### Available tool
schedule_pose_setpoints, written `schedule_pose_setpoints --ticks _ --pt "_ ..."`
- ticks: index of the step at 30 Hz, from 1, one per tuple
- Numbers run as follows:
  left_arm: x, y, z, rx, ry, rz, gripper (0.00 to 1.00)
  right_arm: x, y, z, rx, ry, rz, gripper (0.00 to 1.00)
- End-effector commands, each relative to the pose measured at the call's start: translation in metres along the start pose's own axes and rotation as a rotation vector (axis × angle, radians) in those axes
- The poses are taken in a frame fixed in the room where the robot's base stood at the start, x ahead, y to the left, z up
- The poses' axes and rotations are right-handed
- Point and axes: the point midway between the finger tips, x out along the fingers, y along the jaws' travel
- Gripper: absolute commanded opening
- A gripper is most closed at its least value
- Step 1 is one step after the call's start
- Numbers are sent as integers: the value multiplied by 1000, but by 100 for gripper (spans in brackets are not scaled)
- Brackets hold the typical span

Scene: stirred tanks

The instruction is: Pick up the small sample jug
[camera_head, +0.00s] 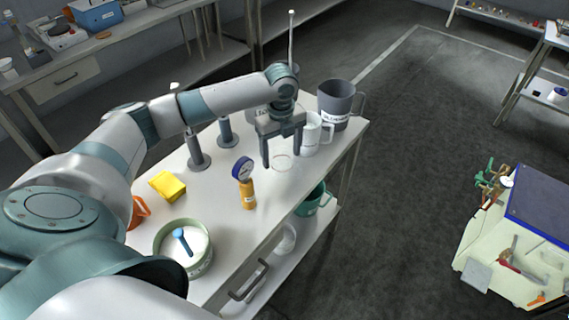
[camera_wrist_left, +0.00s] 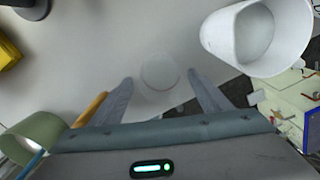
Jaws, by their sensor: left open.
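A small white jug (camera_head: 311,140) with a handle on its right side stands upright on the bench, in front of a larger grey labelled jug (camera_head: 335,101). The white jug also shows at the upper right in the left wrist view (camera_wrist_left: 219,36), where I look down into it. My left gripper (camera_head: 281,159) is open, fingers pointing down, just left of the white jug. In the left wrist view (camera_wrist_left: 160,77) nothing is between its fingers except a pale round ring (camera_wrist_left: 160,71) on the bench top beyond. My right gripper is not in view.
An orange bottle with a blue gauge-like top (camera_head: 246,190), a green-rimmed tub with a blue scoop (camera_head: 203,264), a yellow block (camera_head: 167,186) and grey posts (camera_head: 197,150) stand on the bench. A green jug (camera_head: 312,201) is on the shelf below.

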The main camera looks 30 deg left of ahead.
Motion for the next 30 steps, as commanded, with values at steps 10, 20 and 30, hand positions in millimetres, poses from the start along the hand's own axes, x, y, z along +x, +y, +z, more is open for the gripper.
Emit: schedule_pose_setpoints --ticks 10,20,30 --pt "1 0 0 0 0 0 71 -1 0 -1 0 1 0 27" --pt "29 -2 -9 -1 2 3 71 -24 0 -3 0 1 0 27" --pt "53 -2 -7 0 -1 0 71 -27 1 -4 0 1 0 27"
